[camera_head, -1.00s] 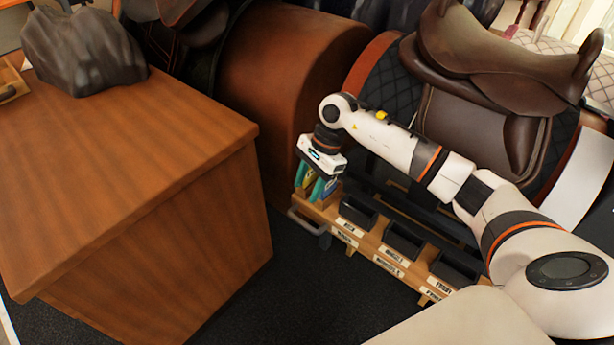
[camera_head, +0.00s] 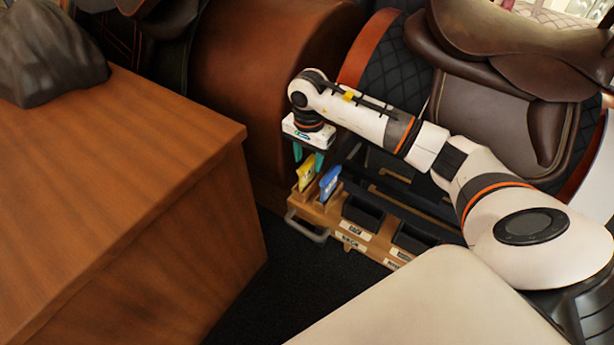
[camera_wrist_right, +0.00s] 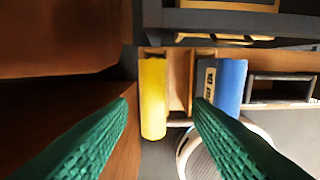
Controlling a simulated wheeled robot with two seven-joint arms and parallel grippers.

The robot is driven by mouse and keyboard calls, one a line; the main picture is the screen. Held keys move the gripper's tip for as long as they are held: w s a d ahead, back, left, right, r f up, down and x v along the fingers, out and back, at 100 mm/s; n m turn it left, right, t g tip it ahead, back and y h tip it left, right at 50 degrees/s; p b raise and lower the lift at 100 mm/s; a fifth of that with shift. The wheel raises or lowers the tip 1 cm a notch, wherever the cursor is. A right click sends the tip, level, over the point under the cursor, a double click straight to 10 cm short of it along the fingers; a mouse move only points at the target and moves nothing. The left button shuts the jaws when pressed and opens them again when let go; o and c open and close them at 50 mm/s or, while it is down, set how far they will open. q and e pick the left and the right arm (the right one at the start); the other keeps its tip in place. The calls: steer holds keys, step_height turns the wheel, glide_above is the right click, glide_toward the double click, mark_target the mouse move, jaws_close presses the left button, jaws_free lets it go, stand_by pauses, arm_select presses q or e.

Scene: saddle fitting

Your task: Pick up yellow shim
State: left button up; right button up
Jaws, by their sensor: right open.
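The yellow shim (camera_head: 306,173) stands upright in a wooden slot at the left end of a low rack. In the right wrist view the yellow shim (camera_wrist_right: 153,98) lies between my two green fingers, nearer the left one. A blue shim (camera_head: 329,182) stands in the slot to its right, and in the wrist view the blue shim (camera_wrist_right: 229,85) is beyond the right finger. My right gripper (camera_head: 308,160) is open and empty, pointing down just above the shims. In the wrist view my right gripper (camera_wrist_right: 161,104) touches nothing that I can see. My left gripper is not in view.
The wooden rack (camera_head: 328,218) has dark bins (camera_head: 362,214) to the right and a metal handle (camera_head: 306,230) in front. A large brown block (camera_head: 180,210) stands close on the left. A saddle (camera_head: 490,90) on a stand is behind my right arm.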

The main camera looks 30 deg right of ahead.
mark_target(308, 162)
steer(key=f, duration=0.3)
steer(key=f+b, duration=0.1)
steer(key=f, duration=0.1)
steer(key=shift+w+d+f, duration=0.1)
steer(key=shift+w+f, duration=0.1)
steer(key=shift+w, duration=0.15)
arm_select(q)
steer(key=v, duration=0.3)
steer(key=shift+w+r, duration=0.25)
arm_select(e)
jaws_close()
